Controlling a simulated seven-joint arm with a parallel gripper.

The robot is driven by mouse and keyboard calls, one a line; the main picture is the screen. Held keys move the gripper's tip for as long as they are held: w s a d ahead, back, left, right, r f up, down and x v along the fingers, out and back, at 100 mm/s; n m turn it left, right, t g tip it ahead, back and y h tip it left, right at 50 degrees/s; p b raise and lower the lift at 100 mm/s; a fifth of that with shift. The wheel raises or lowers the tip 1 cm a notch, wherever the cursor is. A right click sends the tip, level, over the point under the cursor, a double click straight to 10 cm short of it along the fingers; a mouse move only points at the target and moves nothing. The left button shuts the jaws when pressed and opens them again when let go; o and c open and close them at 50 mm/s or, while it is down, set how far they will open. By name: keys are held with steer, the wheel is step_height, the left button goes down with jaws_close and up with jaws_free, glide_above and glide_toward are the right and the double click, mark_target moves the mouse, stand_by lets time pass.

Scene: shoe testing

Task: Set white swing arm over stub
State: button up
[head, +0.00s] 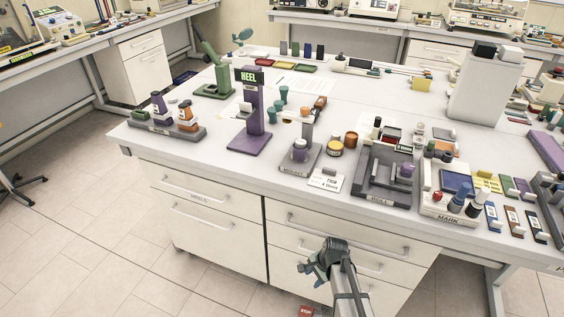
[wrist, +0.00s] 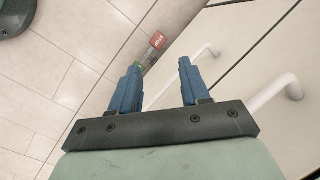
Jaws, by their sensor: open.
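My gripper (head: 312,268) is low in front of the bench drawers, below the tabletop. In the wrist view its two blue fingers (wrist: 160,68) are apart with nothing held between them. I cannot surely pick out the white swing arm. A small white piece (head: 245,108) shows at the purple stand (head: 250,142) with the HEEL sign. I cannot tell which part is the stub. A grey station (head: 301,160) with an upright post holds a purple and white piece, and a dark grey fixture (head: 372,190) stands to its right. Both are on the bench, well above my gripper.
The white bench top (head: 200,155) carries several stations, cups and blocks. A grey tray with bottles (head: 166,128) is at the left, a marking tray (head: 448,212) at the right. Drawer handles (wrist: 272,92) stick out beside my gripper. A red-ended object (wrist: 157,40) is low near the floor.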

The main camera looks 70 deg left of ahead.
steer(key=s+a+r, duration=0.8)
steer(key=s+a, duration=0.4)
steer(key=s+a+r+n+y, duration=0.1)
steer(key=s+a+r+n, duration=0.2)
steer(key=r, duration=0.6)
steer(key=s+a+r+n, duration=0.25)
steer(key=a+r, duration=0.25)
steer(key=r, duration=0.4)
steer(key=s+a+r+n+y, duration=0.1)
steer(key=s+a+r+n, duration=0.2)
steer(key=r, duration=0.6)
step_height(320, 180, up, 29)
steer(key=n+t, duration=0.2)
steer(key=n, duration=0.6)
glide_above(278, 104)
steer(key=d, duration=0.5)
steer(key=shift+y, duration=0.3)
steer(key=x, duration=1.3)
steer(key=shift+w+f, duration=0.15)
steer(key=shift+f, duration=0.15)
jaws_close()
